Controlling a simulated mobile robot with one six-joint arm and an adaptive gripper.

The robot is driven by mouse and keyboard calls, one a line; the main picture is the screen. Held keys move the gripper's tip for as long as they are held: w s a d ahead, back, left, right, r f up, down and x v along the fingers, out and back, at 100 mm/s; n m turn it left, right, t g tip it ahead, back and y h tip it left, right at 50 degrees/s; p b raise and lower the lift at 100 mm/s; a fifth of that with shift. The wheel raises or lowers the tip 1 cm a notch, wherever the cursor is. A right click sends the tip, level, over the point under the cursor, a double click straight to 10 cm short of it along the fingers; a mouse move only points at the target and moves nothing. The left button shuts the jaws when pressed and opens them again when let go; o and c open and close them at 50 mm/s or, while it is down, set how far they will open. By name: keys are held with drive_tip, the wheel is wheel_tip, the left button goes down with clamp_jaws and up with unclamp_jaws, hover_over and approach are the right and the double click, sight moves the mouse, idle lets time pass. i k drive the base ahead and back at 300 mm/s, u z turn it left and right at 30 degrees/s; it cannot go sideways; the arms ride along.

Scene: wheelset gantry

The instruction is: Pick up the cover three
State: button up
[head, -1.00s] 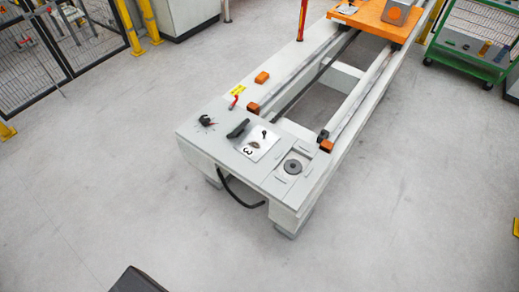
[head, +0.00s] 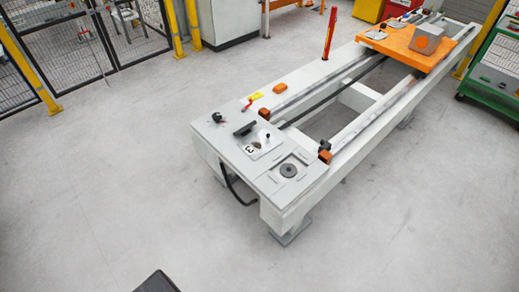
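Cover three (head: 252,150) is a light plate marked with a black "3", with a small dark knob on it. It lies on the near end of the white gantry frame (head: 232,168), between a black handle-like part (head: 245,129) and a round dark disc (head: 289,170) set in a square plate. My gripper does not show in the head view, so its state and place are hidden.
An orange carriage (head: 405,48) sits at the far end of the rails. A green cart (head: 493,70) is at the right, mesh fencing (head: 70,40) at the left. The floor (head: 110,190) in front is clear.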

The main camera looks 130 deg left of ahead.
sight(264, 141)
drive_tip(key=z, duration=0.05)
drive_tip(key=i, duration=0.15)
drive_tip(key=u, duration=0.35)
drive_tip(key=k, duration=0.15)
drive_tip(key=u, duration=3.15)
drive_tip(key=i, duration=0.25)
drive_tip(key=z, duration=0.15)
